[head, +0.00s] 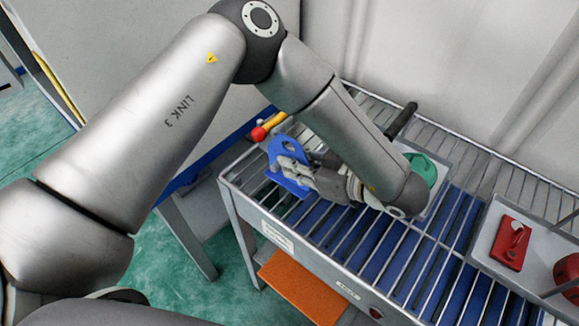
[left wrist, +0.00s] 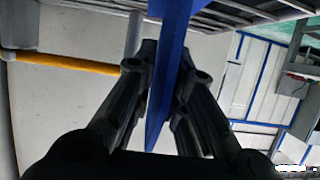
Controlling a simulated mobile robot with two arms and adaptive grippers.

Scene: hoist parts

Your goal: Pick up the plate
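The blue plate (head: 290,149) has a round hole near its top and stands at the left end of the rack table. My left gripper (head: 282,165) is at the plate, reaching it from the right. In the left wrist view the plate (left wrist: 168,75) runs upright between the two fingers of the gripper (left wrist: 165,75). The fingers lie close on both of its faces and appear shut on it. The plate's lower part is partly hidden by the gripper in the head view. My right gripper is in neither view.
The slatted rack table (head: 365,262) holds a tray with a green part (head: 424,168) and a tray with a red part (head: 510,243). A red-and-yellow object (head: 268,128) is behind the plate. An orange panel (head: 300,290) sits below. A wall stands behind.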

